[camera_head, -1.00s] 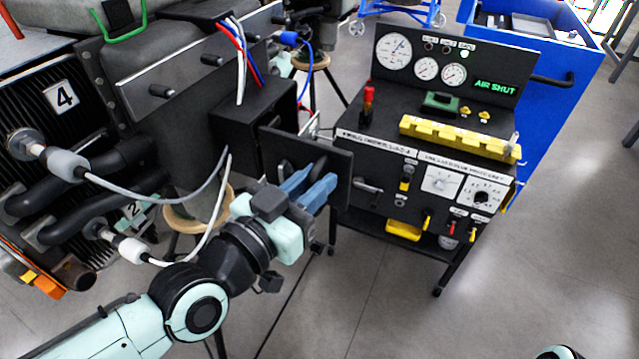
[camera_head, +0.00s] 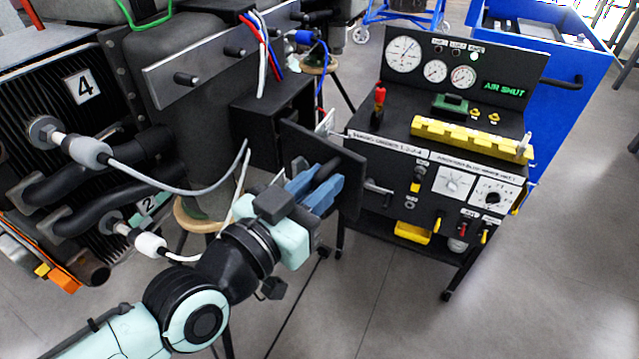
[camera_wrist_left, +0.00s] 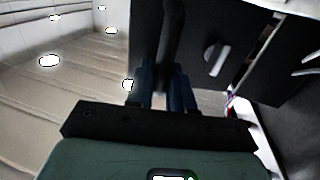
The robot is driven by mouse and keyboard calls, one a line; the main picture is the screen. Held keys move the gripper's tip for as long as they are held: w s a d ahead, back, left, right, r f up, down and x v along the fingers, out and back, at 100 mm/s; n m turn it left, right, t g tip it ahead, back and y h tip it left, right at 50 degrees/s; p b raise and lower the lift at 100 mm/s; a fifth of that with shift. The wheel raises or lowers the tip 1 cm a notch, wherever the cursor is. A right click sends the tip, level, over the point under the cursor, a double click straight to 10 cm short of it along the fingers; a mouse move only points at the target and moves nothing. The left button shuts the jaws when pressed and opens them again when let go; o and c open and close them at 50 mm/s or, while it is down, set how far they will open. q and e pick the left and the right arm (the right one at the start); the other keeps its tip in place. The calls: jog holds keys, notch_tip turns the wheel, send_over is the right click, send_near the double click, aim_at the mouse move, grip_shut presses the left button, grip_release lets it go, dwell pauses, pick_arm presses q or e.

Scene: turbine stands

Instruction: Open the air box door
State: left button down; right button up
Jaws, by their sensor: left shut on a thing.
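The air box (camera_head: 258,128) is a black box at the middle left in the head view. Its black door (camera_head: 350,182) stands out at an angle from the box front, with a gap between them. My left gripper (camera_head: 318,190) is shut on the dark door handle (camera_head: 326,163) on the door's face; its blue fingers partly hide the handle. In the left wrist view, the dark handle (camera_wrist_left: 172,40) runs up between the fingers (camera_wrist_left: 166,88), and the dark door panel (camera_wrist_left: 205,25) is behind it. My right gripper is not in view.
A black control stand (camera_head: 440,150) with gauges, a yellow bar and a green "AIR SHUT" sign stands close to the right of the door. A blue cabinet (camera_head: 555,100) is behind it. White-fitted hoses (camera_head: 90,150) are near my left arm. The floor at right is clear.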

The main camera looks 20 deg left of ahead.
pick_arm(q)
jog(key=shift+r, duration=0.1)
jog(key=c, duration=1.2)
grip_release()
jog(key=shift+o, duration=0.2)
jog(key=v, duration=1.3)
jog(key=shift+s+p, duration=0.2)
jog(key=shift+p, duration=0.2)
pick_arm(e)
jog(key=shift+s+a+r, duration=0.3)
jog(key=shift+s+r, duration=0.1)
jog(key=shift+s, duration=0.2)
pick_arm(q)
jog(key=shift+a, duration=0.1)
